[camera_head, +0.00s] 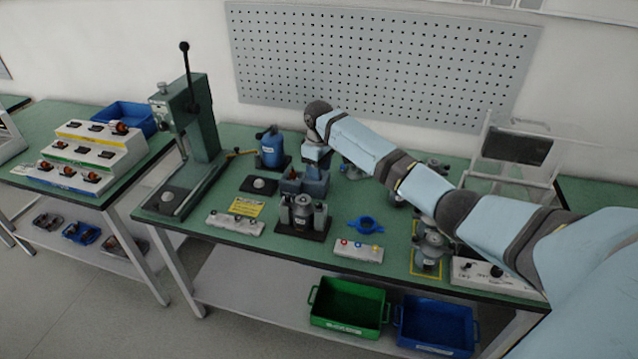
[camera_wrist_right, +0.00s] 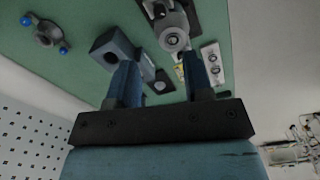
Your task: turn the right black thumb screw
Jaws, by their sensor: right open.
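A grey metal fixture with a round centre and side posts (camera_head: 303,212) stands on a black base plate near the front middle of the table. It also shows at the top of the right wrist view (camera_wrist_right: 172,25), partly cut off. The black thumb screws are too small to tell apart in either view. My right gripper (camera_head: 316,164) points down just behind the fixture, above or beside a blue-grey block. In the right wrist view, my right gripper (camera_wrist_right: 162,78) has its two blue fingers well apart with nothing held between them. My left gripper is not in view.
A blue bottle-like unit (camera_head: 271,148) and a green press (camera_head: 190,125) stand to the left. A blue ring part (camera_head: 365,225) and a small box with coloured buttons (camera_head: 358,250) lie to the right. A pegboard (camera_head: 380,60) is behind the table.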

